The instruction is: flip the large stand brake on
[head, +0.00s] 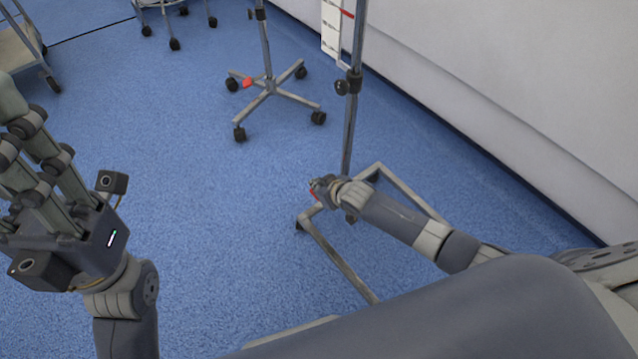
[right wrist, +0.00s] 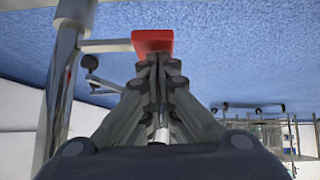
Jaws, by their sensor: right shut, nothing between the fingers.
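The large stand (head: 345,140) has a tall grey pole and a rectangular metal base on the floor. In the right wrist view the red brake (right wrist: 152,40) lies right at the tips of my right gripper (right wrist: 153,58), which is shut and empty. I cannot tell whether they touch. My left gripper (head: 32,160) is raised at the left, far from the stand; its finger opening is unclear.
A white wall (head: 500,100) runs along the right. A cart (head: 25,50) is at the far left. The blue floor (head: 220,220) between the left gripper and the stand is clear.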

